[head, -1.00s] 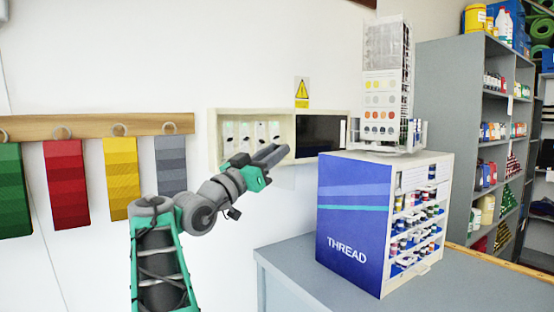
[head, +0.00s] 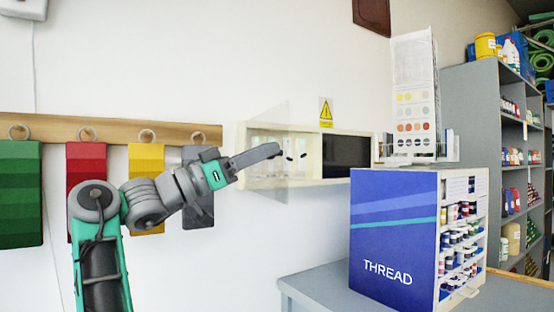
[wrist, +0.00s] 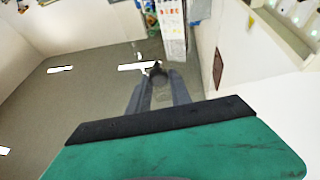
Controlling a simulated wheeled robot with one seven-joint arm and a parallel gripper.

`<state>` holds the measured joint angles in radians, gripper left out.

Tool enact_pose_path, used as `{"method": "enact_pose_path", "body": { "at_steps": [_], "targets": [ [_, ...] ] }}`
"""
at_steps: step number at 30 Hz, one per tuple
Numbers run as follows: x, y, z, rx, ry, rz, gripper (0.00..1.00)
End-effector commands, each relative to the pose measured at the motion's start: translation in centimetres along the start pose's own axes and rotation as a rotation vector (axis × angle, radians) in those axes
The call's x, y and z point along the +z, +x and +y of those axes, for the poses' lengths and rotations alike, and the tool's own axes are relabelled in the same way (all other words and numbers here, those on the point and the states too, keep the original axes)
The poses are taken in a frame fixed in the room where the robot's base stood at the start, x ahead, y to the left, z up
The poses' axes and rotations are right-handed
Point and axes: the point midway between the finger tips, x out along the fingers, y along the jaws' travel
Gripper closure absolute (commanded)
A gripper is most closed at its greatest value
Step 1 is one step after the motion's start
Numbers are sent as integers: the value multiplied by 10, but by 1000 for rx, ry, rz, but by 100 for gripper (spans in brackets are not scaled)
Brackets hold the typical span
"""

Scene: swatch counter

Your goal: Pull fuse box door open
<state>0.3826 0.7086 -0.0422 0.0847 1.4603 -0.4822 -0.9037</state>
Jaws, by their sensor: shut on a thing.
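The fuse box (head: 350,184) is a cream, open-fronted case on the white wall, with pale switches in its left part and a dark panel at right. Its clear door (head: 281,186) stands swung out from the wall, its free edge toward me. My gripper (head: 277,149) is in front of the door in the head view, coming from the left. In the wrist view, its fingers (wrist: 160,84) are shut on a small dark knob (wrist: 158,70), which looks like the door's handle. The box shows at the wrist view's top right (wrist: 278,30). The fingertips' far side is hidden in the head view.
A blue thread cabinet (head: 395,225) with a swatch stand (head: 415,100) on top stands on the grey counter (head: 310,285) at right. Coloured swatches (head: 85,175) hang from a wooden rail at left. A warning sign (head: 326,112) is above the box.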

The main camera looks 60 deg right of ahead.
Motion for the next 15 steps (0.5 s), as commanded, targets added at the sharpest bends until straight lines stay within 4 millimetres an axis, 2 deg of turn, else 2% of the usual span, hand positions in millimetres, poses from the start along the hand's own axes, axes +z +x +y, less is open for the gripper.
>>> {"method": "enact_pose_path", "body": {
  "at_steps": [4,15],
  "targets": [
    [2,-4,0,6,-9,0,100],
    [8,1,5,27,-24,-8,100]
  ]
}}
